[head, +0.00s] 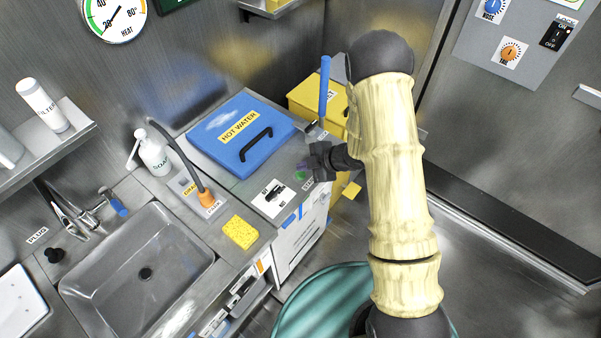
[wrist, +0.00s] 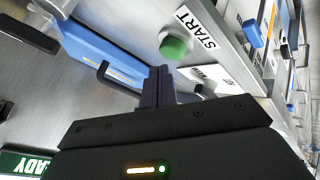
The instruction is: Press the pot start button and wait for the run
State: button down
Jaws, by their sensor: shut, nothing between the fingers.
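The start button is a green round cap on a pale collar in the wrist view (wrist: 173,47), with a START label beside it. In the head view the green button (head: 299,175) sits on the counter right of the pot, partly crowded by my gripper (head: 316,165). My gripper is shut and empty. In the wrist view its dark fingertips (wrist: 160,72) are just below the button and look apart from it. The pot has a blue lid (head: 225,125) marked HOT WATER, with a black handle, and is closed.
A black switch on a white plate (head: 272,198) is in front of the button. A blue upright handle (head: 325,85) and a yellow bin (head: 302,93) stand behind my gripper. A yellow sponge (head: 240,232) and sink (head: 140,265) are left. A green READY sign (wrist: 27,163) shows.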

aim_at(304, 175)
dwell(0.4)
jog(key=shift+f+b, duration=0.35)
jog(key=shift+f, duration=0.05)
jog(key=shift+f+b, duration=0.4)
jog(key=shift+f, duration=0.1)
dwell(0.8)
jog(key=shift+r, duration=0.1)
jog(key=shift+r+p, duration=0.75)
jog(key=shift+r, duration=0.1)
jog(key=shift+r+p, duration=2.05)
jog(key=shift+r, duration=0.45)
